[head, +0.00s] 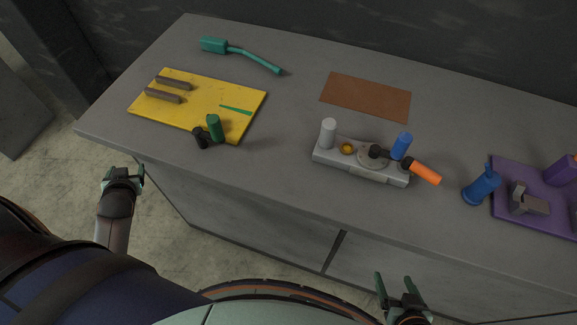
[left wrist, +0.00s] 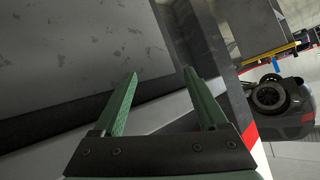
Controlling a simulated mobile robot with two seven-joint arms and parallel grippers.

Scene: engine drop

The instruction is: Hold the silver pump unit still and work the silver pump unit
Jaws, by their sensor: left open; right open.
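The silver pump unit (head: 333,160) sits on the grey table right of the middle in the head view. It has a pale upright cylinder (head: 328,134) at its left, a yellow round port, a blue upright knob (head: 402,146) and an orange handle (head: 424,173) sticking out to the right. My left gripper (head: 124,174) is open and empty, off the table's front left edge. Its open fingers also show in the left wrist view (left wrist: 165,100). My right gripper (head: 400,286) is open and empty in front of the table, below the pump unit. Both are apart from the pump unit.
A yellow board (head: 180,115) with grey bars lies at left, a green-and-black item (head: 213,128) at its edge. A teal tool (head: 238,51) and brown mat (head: 345,95) lie behind. A blue cylinder (head: 481,186) and purple board (head: 510,175) are at right. The table's middle is clear.

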